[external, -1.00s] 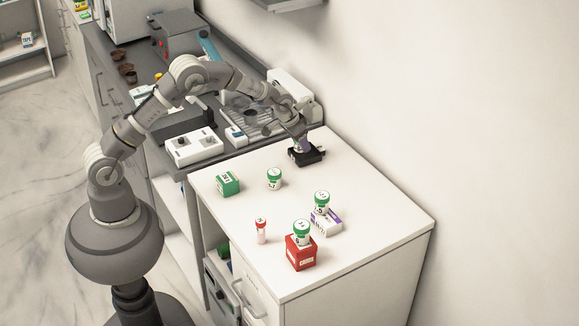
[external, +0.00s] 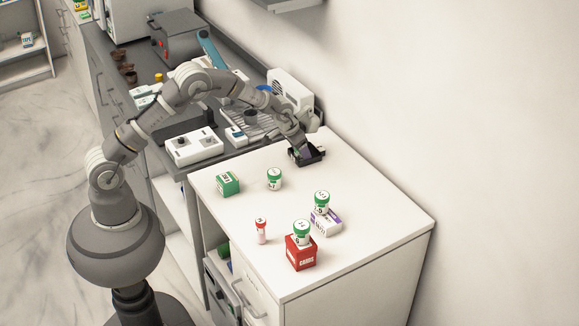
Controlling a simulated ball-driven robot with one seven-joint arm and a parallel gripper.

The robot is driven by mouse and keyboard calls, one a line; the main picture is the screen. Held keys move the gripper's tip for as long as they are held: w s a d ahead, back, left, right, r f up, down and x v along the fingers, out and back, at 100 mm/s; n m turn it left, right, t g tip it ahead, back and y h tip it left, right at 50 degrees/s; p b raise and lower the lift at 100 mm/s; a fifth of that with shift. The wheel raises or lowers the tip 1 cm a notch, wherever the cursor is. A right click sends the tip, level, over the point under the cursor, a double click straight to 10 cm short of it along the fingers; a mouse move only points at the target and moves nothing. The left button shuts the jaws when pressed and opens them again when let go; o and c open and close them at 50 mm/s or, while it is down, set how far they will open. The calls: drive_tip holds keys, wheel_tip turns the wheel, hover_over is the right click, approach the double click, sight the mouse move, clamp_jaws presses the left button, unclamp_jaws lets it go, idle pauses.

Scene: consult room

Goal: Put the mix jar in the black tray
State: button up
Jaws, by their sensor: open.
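The black tray (external: 318,158) sits at the far corner of the white cabinet top, near the wall. A small purple item (external: 305,154), mostly hidden by my gripper, is in the tray; I cannot read its label or tell if it is the mix jar. My gripper (external: 302,150) is open, low over the tray and around or just above that item. Three green-lidded white jars are in view: one (external: 275,179) stands on the cabinet top, one (external: 322,202) on a white and purple box, and one (external: 302,232) on a red box. Their labels are too small to read.
A green box (external: 228,184) and a small red-capped vial (external: 261,232) stand on the cabinet top. The white and purple box (external: 327,222) and the red box (external: 300,254) are nearer the front. A dark counter with white devices (external: 193,146) adjoins behind. The cabinet top's right side is clear.

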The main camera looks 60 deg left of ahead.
drive_tip(key=s+a+r+t+p, duration=0.1)
drive_tip(key=s+r+t, duration=0.2)
drive_tip(key=r, duration=1.6)
drive_tip(key=s+a+r+t+p, duration=0.15)
drive_tip(key=s+r, duration=0.25)
drive_tip(key=r, duration=1.5)
drive_tip(key=s+r+t, duration=0.3)
drive_tip(key=s+r, duration=0.6)
drive_tip(key=r, duration=0.5)
drive_tip(key=s+r+t, duration=0.3)
drive_tip(key=s+r, duration=0.6)
drive_tip(key=r, duration=0.5)
drive_tip(key=shift+s+a, duration=0.2)
drive_tip(key=shift+s, duration=0.05)
drive_tip(key=shift+t, duration=0.25)
